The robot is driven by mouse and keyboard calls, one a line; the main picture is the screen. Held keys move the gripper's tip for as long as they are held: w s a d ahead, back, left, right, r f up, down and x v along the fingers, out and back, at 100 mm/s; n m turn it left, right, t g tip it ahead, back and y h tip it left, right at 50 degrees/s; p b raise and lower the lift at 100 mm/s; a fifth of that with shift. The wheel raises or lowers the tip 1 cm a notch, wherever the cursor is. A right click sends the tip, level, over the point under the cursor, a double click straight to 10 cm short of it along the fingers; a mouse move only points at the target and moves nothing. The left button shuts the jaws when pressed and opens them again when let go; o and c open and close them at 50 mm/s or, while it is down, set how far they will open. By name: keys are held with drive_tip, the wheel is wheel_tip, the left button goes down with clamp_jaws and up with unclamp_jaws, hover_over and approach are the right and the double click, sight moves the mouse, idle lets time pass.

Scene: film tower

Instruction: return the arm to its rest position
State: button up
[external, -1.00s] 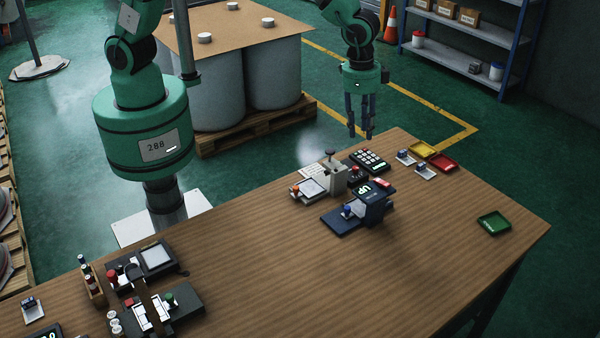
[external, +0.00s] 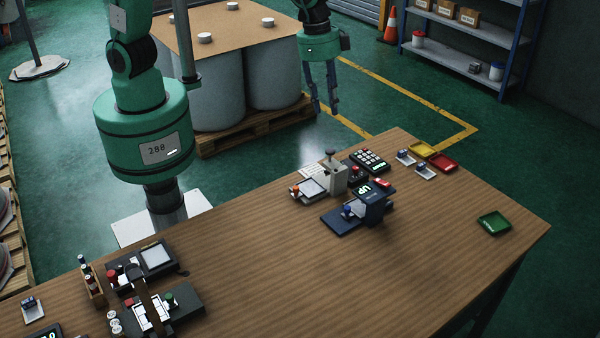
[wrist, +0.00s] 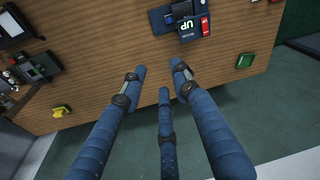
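My arm (external: 133,60) rises from its green base column beside the table and reaches over to the right at the top of the picture. Part of the arm's upper reach is cut off by the picture's top edge.
The wooden table (external: 290,265) carries a blue device with a lit display (external: 376,206), a grey press-like device (external: 335,178), a keypad (external: 369,160) and a green tray (external: 494,223). Large drums (external: 215,85) on a pallet stand close to the gripper's left. The table's middle is clear.

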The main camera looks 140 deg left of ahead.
drive_tip(key=s+d+r+m+t+b, duration=0.1)
drive_tip(key=s+d+r, duration=0.5)
drive_tip(key=d, duration=0.4)
drive_tip(key=s+d+r+m+t+b, duration=0.1)
drive_tip(key=s+d+r+m, duration=0.1)
drive_tip(key=s+d+r, duration=0.6)
drive_tip(key=s+d+f+m+t+b, duration=0.1)
drive_tip(key=s+d+f, duration=0.1)
drive_tip(key=s+d, duration=0.4)
drive_tip(key=s+d+f+m+t+h+b, duration=0.1)
drive_tip(key=s+d+b, duration=0.1)
drive_tip(key=s+d, duration=0.5)
drive_tip(key=shift+s+d+f, duration=0.3)
drive_tip(key=shift+s+f, duration=0.1)
drive_tip(key=shift+s, duration=2.15)
